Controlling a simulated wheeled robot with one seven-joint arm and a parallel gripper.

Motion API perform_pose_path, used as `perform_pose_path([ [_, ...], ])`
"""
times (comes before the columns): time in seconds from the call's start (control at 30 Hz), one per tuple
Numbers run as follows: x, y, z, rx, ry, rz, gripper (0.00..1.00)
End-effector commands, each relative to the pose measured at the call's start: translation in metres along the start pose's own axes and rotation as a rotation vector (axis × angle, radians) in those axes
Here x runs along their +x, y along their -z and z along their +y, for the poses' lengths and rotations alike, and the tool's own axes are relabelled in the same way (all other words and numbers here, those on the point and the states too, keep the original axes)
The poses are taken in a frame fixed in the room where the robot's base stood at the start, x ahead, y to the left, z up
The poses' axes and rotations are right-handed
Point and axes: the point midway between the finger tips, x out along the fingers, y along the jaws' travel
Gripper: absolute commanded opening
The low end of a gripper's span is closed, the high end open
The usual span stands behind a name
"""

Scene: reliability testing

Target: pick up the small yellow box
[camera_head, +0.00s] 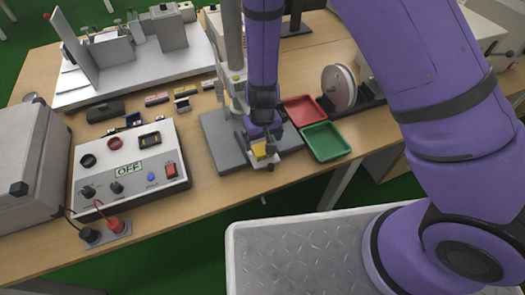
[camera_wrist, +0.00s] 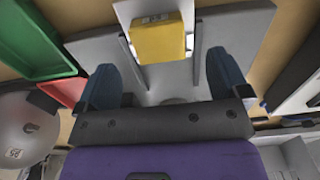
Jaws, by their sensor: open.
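The small yellow box (camera_head: 260,151) sits on the grey plate of a stand (camera_head: 229,153) near the table's front edge, in the head view. In the wrist view the yellow box (camera_wrist: 158,41) is at top centre, with a pale top or label on its upper edge. My gripper (camera_head: 268,143) is right at the box in the head view and partly hides it. In the wrist view my gripper's two dark fingers (camera_wrist: 166,75) are apart, and the box lies beyond the gap between them. Nothing is held between the fingers.
A red tray (camera_head: 303,110) and a green tray (camera_head: 326,142) lie right of the stand. The stand's upright column (camera_head: 233,45) rises close behind my gripper. A control box reading OFF (camera_head: 128,168) is to the left. A white reel (camera_head: 338,88) stands behind the trays.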

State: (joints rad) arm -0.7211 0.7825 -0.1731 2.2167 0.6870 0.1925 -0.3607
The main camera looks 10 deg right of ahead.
Motion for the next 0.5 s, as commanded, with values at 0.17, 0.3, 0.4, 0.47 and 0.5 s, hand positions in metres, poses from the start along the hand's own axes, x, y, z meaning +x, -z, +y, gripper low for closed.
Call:
perform_pose_path([
  [0.17,0.025,0.002,0.002,0.003,-0.001,-0.002,0.94],
  [0.3,0.04,0.002,0.002,0.002,0.0,-0.002,0.94],
  [0.4,0.045,0.002,0.002,0.001,0.0,-0.001,0.94],
  [0.47,0.045,0.002,0.001,0.001,0.0,-0.001,0.94],
  [0.5,0.045,0.002,0.001,0.001,0.0,0.0,0.94],
])
